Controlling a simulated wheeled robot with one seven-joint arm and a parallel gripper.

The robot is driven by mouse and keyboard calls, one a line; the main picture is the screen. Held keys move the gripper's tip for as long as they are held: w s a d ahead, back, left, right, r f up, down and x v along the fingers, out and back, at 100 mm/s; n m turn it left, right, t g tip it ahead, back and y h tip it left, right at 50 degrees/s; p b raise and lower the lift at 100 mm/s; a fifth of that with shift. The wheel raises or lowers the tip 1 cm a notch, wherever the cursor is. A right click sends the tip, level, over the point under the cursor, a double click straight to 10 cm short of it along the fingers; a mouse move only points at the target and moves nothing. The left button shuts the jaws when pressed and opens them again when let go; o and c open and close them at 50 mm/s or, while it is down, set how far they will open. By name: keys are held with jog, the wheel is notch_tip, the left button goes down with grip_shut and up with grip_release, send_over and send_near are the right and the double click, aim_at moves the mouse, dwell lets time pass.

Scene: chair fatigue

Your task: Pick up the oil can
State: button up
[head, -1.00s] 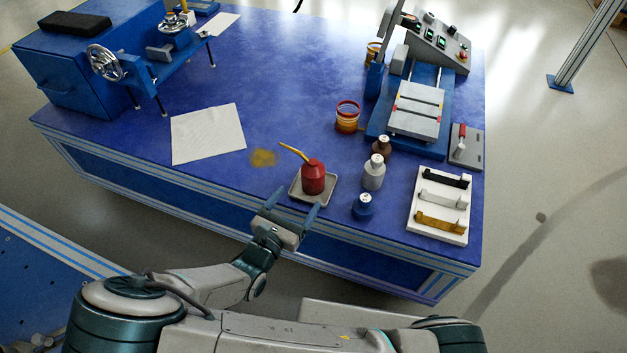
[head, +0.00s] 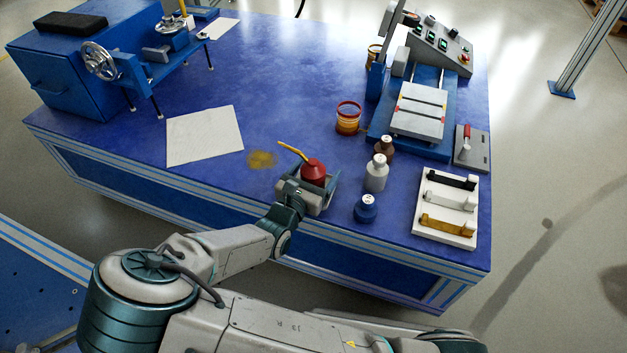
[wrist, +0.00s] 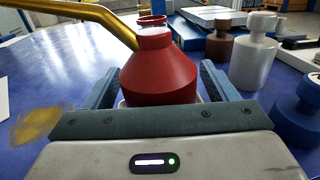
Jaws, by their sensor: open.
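The oil can (head: 313,171) is red with a long yellow spout pointing left. In the wrist view, the oil can (wrist: 160,72) sits between the two blue fingers, and gaps show between the fingers and the can. The can's lower part is hidden behind the gripper's palm.
A blue bottle (head: 366,209), a grey-white bottle (head: 376,174) and a brown bottle (head: 384,147) stand right of the can. An orange jar (head: 348,119) is behind. A white rack (head: 446,208) lies at the right, a white sheet (head: 204,136) and yellow stain (head: 261,159) at the left.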

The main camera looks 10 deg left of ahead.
jog(key=c, duration=1.4)
jog(key=shift+o, duration=0.2)
jog(key=shift+r, duration=0.1)
